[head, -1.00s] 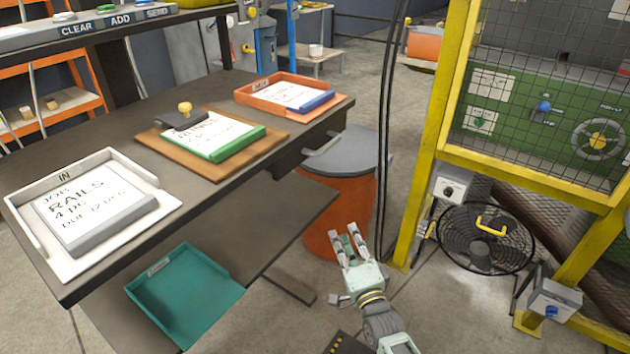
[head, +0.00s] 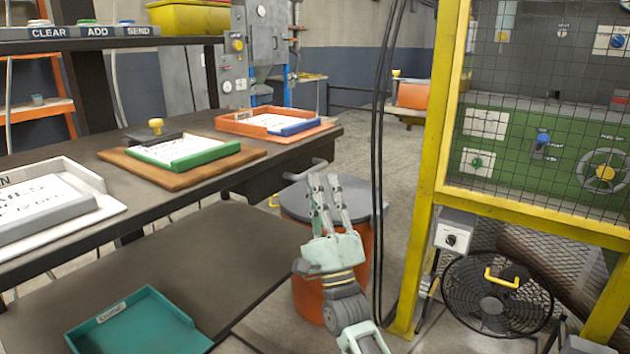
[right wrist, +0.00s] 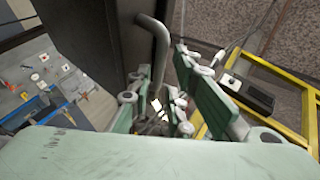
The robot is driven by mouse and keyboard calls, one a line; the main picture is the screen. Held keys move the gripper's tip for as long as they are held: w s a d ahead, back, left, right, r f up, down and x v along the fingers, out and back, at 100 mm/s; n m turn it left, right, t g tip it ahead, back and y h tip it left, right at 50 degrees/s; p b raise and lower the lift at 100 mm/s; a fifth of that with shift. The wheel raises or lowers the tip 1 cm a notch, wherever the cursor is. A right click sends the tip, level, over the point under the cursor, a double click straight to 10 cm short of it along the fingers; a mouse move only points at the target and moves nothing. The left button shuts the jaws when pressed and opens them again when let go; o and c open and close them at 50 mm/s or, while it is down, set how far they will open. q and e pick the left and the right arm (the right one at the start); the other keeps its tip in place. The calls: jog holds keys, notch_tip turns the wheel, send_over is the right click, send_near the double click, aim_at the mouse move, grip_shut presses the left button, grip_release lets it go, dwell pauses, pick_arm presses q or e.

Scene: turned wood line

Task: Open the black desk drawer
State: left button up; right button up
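The black desk drawer (head: 262,184) is under the right end of the dark desk, and its front looks closed. Its grey bar handle (head: 305,172) sticks out to the right. In the right wrist view the handle (right wrist: 155,45) rises from the dark drawer front (right wrist: 130,50), close to the fingers. My right gripper (head: 324,180) is in front of the orange drum, just right of the handle. Its fingers are apart (right wrist: 168,90), and nothing shows gripped between them. I cannot tell whether a finger touches the handle. My left gripper is out of view.
An orange drum (head: 306,294) with a grey lid stands below the handle. Black cables (head: 379,150) hang right of my gripper. A yellow frame (head: 432,150) with mesh and a floor fan (head: 497,295) stand further right. Trays lie on the desk (head: 60,150).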

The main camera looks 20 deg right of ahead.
jog(key=shift+x, duration=1.4)
jog(key=shift+c, duration=0.5)
grip_shut()
